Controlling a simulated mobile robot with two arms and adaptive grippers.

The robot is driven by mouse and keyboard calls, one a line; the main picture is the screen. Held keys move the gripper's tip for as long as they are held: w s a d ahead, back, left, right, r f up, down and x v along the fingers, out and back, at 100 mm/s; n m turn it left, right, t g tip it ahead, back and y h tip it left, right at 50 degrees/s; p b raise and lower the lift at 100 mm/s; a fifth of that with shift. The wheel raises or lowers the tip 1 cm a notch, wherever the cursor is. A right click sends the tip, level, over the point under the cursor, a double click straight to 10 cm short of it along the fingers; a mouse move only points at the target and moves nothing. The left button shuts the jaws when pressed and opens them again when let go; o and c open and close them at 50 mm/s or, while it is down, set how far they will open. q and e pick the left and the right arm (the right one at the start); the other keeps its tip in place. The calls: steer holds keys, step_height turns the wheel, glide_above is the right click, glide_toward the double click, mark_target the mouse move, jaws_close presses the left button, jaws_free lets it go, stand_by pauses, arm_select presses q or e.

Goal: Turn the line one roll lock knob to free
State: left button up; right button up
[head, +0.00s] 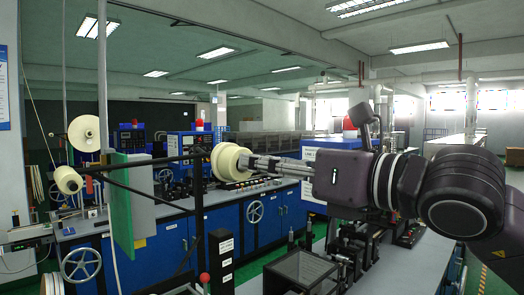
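A cream tape roll (226,162) sits at the end of a dark horizontal bar, near the middle of the head view. My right gripper (245,163) reaches in from the right, with its fingertips at the right face of this roll. The fingers point left and look close together. The roll lock knob cannot be made out; the fingertips cover the middle of the roll's face. I cannot tell whether the fingers touch or hold anything. My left gripper is not in view.
A dark post and bar frame (198,220) stands left of the roll. A green panel (121,205) and smaller cream rolls (84,133) are farther left. Blue machine cabinets (160,252) with handwheels run behind. A dark transparent-topped box (305,272) lies on the grey bench below my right arm.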

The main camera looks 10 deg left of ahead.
steer(key=shift+w+a, duration=0.2)
steer(key=shift+a, duration=0.15)
steer(key=shift+c, duration=0.4)
jaws_close()
